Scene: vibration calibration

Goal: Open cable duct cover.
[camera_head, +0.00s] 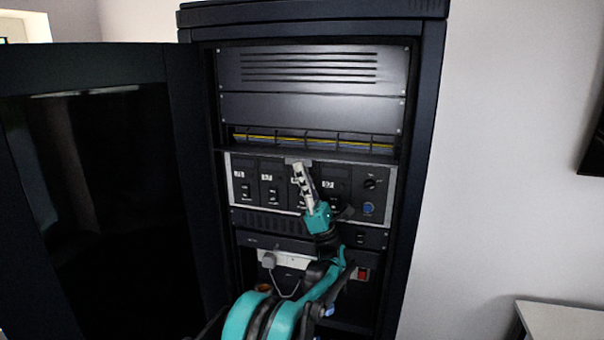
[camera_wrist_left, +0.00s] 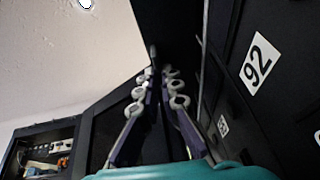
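The cable duct cover (camera_head: 350,157) is a dark strip across the rack, standing out like a narrow shelf below the duct slots. Yellow and blue cables (camera_head: 273,138) show in the duct just above it. A small grey tab (camera_head: 297,160) sits at the middle of its front edge. My left gripper (camera_head: 299,170) points up at this tab, its tips at or just under it. In the wrist view the fingers (camera_wrist_left: 158,74) run close together with a narrow gap at the tips; whether they pinch the tab is unclear. My right gripper is not in view.
The cabinet door (camera_head: 100,200) stands open at the left. Numbered breaker modules (camera_head: 270,185) lie behind my left gripper, with a knob panel (camera_head: 370,190) to its right. A white table (camera_head: 560,320) stands at the lower right.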

